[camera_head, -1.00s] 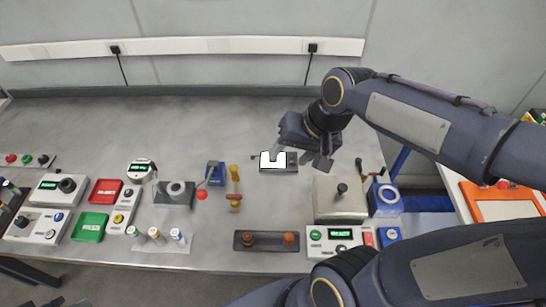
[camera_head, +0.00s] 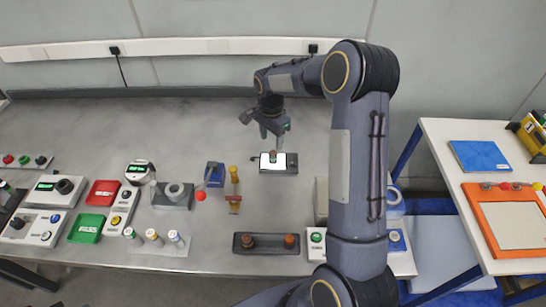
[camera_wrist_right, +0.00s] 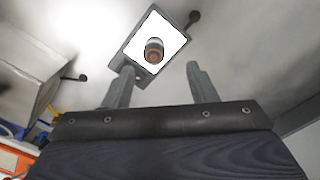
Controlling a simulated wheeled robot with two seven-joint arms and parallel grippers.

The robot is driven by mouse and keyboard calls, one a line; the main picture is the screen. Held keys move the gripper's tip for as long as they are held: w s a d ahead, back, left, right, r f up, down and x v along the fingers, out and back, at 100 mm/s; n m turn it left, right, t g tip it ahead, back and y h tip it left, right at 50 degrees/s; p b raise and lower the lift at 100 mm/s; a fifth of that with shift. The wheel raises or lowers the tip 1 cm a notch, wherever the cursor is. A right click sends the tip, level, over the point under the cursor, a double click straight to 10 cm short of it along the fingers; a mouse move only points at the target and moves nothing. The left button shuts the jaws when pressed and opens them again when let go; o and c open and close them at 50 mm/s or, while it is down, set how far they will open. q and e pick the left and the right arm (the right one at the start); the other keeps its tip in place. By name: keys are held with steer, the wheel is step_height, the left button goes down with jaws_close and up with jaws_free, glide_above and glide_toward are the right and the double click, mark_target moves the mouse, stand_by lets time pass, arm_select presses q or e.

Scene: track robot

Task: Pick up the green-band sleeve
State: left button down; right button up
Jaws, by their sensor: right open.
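Three small pale sleeves stand in a row on a light mat at the front left of the bench in the head view. The left one, which seems to be the green-band sleeve (camera_head: 129,232), stands upright, apart from both grippers. The middle one (camera_head: 152,235) has an orange-red band and the right one (camera_head: 175,238) a blue band. My right gripper (camera_head: 271,134) is open and empty, far to the right of the sleeves, above a dark plate with a lit white top (camera_head: 265,166). In the right wrist view, the right gripper's fingers (camera_wrist_right: 160,72) are apart. My left gripper is not clearly visible.
A reddish-brown cylinder (camera_head: 273,154) stands on the lit plate; it also shows in the right wrist view (camera_wrist_right: 154,48). A dark tray (camera_head: 268,243) with two brown knobs lies in front. A grey block with a ring (camera_head: 174,192) stands behind the sleeves. The back bench is clear.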

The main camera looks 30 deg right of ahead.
mark_target(273, 152)
steer(key=f, duration=0.1)
steer(key=f+p, duration=0.1)
steer(key=f, duration=0.1)
steer(key=s+f+p, duration=0.1)
steer(key=f, duration=0.1)
steer(key=shift+f, duration=0.25)
steer(key=shift+w+f, duration=0.1)
steer(key=shift+f, duration=0.35)
jaws_close()
steer(key=shift+r, duration=0.15)
